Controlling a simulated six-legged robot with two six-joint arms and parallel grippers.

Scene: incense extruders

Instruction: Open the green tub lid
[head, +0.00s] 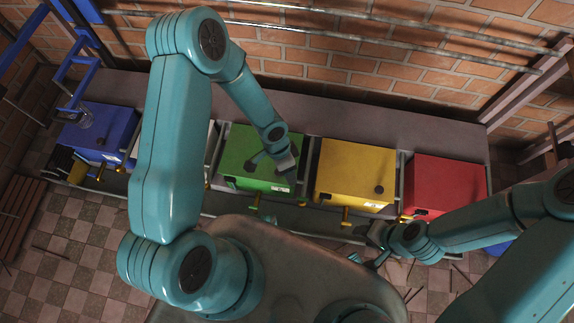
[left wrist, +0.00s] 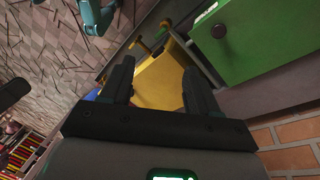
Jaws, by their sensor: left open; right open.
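The green tub (head: 235,155) stands in the row of tubs along the brick wall, its lid lying flat and shut. In the left wrist view the green lid (left wrist: 265,35) fills the upper right, with a dark knob (left wrist: 219,31) near its edge. My left gripper (head: 280,163) is over the green tub and partly hides its top. Its two fingers (left wrist: 160,88) are apart with nothing held, and the knob is outside them, up and to the right. My right gripper (head: 368,243) is open and empty, low in front of the yellow and red tubs.
A yellow tub (head: 350,165) and a red tub (head: 445,180) stand to the right, a blue tub (head: 95,130) at the left. Brass taps (head: 346,215) stick out in front. Metal pipes (head: 400,40) run along the wall. The checkered floor (head: 75,235) is mostly clear.

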